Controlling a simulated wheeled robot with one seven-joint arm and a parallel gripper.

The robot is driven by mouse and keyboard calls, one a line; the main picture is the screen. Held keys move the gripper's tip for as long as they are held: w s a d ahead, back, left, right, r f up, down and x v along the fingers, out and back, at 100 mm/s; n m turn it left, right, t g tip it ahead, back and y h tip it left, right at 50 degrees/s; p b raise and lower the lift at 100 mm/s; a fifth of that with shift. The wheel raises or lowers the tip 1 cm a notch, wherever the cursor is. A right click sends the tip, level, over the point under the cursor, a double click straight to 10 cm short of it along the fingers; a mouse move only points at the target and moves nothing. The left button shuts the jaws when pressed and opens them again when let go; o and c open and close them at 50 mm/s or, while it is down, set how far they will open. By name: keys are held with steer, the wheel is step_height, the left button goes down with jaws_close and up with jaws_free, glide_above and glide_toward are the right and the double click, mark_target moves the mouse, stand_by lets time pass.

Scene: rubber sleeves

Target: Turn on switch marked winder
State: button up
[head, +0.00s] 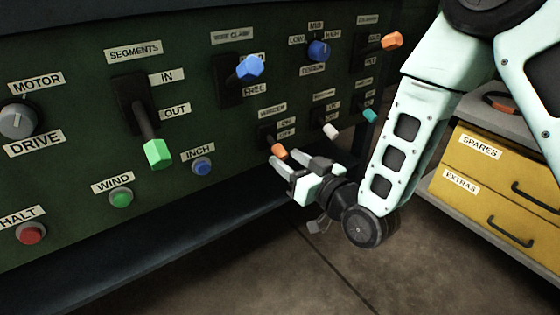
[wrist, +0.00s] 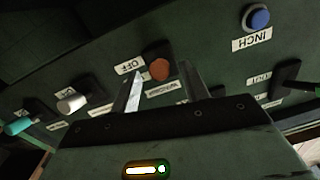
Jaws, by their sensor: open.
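The winder switch is a small lever with an orange tip (head: 279,151) on the dark green panel, under a small label that seems to read WINDER. Its ON label (head: 287,122) is above its OFF label (head: 286,134), and the lever points down, on the OFF side. My gripper (head: 291,161) is open just in front of and below this lever. In the wrist view the orange tip (wrist: 160,69) shows between the two fingers of my gripper (wrist: 161,73), with a gap on each side. The OFF label (wrist: 130,66) shows beside it.
A white-tipped lever (head: 331,131) and a teal-tipped lever (head: 369,115) are to the right. The blue INCH button (head: 202,166) and green SEGMENTS lever (head: 157,152) are to the left. A dark ledge (head: 130,245) runs below the panel. Yellow drawers (head: 490,165) stand right.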

mark_target(285, 156)
steer(key=shift+b+x, duration=0.4)
steer(key=shift+x, duration=1.4)
steer(key=c, duration=1)
steer(key=shift+r, duration=0.1)
